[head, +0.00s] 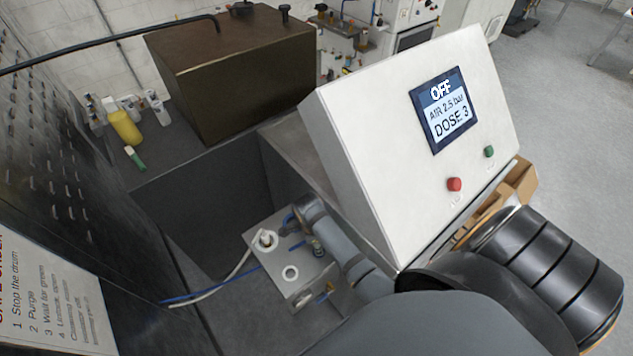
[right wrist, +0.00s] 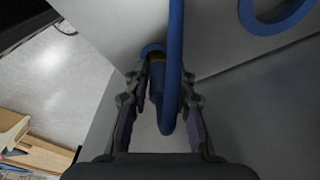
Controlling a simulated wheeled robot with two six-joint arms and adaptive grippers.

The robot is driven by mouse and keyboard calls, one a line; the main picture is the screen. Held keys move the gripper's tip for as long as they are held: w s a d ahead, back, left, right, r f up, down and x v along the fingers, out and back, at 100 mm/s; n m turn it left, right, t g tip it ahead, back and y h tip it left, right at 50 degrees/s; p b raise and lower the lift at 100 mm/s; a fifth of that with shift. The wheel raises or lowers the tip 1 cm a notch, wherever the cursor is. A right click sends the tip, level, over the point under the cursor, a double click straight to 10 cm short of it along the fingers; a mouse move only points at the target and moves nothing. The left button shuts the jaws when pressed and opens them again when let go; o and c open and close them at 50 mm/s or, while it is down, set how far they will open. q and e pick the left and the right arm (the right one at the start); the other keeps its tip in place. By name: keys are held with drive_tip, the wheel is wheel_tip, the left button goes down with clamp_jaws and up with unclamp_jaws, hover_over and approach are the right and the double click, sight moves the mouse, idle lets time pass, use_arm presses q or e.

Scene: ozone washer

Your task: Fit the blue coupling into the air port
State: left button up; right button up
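The blue coupling (right wrist: 156,82) shows in the right wrist view with a brass-coloured band at its far end. A blue hose (right wrist: 175,45) loops from its near end back up past the right finger. Its far end is at a blue-ringed port (right wrist: 152,50) on a pale surface; I cannot tell whether it is seated. In the head view, this gripper (head: 292,226) is over a metal port block (head: 303,290), hiding most of the coupling. My left gripper is not in view.
A white control box (head: 370,130), its screen reading OFF, AIR 2.5 bar, DOSE 3, stands beside my right arm. A brown tank (head: 240,80) and yellow bottle (head: 124,127) are behind. White and blue tubes (head: 215,288) run left from the block. A safety sign (head: 45,310) is at left.

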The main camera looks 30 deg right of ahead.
drive_tip(key=shift+o, duration=1.1)
drive_tip(key=shift+s+a+r, duration=0.15)
drive_tip(key=shift+r, duration=0.05)
drive_tip(key=shift+o, duration=0.6)
drive_tip(key=shift+s, duration=0.1)
drive_tip(key=shift+w+r, duration=0.2)
drive_tip(key=shift+r, duration=0.1)
use_arm(q)
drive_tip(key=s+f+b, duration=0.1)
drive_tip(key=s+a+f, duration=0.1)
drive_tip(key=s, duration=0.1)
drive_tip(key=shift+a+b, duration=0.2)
drive_tip(key=shift+b, duration=0.2)
use_arm(e)
wheel_tip(320, 180, up, 12)
drive_tip(key=a, duration=0.1)
drive_tip(key=shift+w+a+f, duration=0.15)
drive_tip(key=shift+w+f, duration=0.05)
drive_tip(key=shift+f, duration=0.05)
